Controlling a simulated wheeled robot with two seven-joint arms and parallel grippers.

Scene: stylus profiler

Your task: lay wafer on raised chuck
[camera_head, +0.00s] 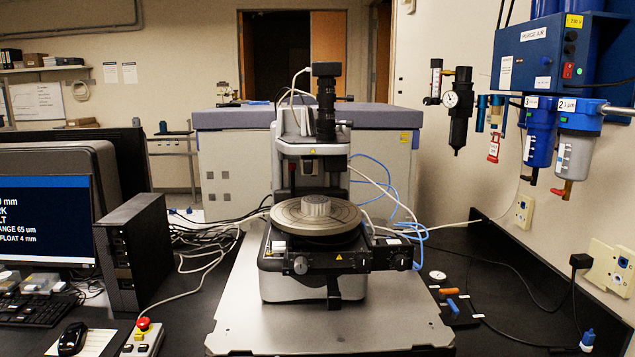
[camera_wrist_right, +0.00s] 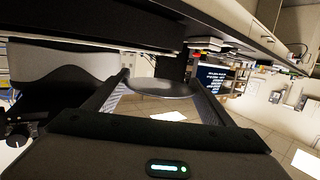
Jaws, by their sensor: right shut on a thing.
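The round grey chuck (camera_head: 285,219) sits on the profiler's stage in the middle of the head view. The wafer appears as a flattened ellipse. Neither gripper shows in the head view, and my left gripper is in no view. The chuck cannot be made out in the wrist view.
The profiler's column and camera (camera_head: 326,110) rise behind the chuck. Blue and white cables (camera_head: 400,205) run at its right. A monitor (camera_head: 50,222) and computer tower (camera_head: 135,250) stand left; purge-air filters (camera_head: 575,130) hang right. The grey base plate (camera_head: 330,325) is clear in front.

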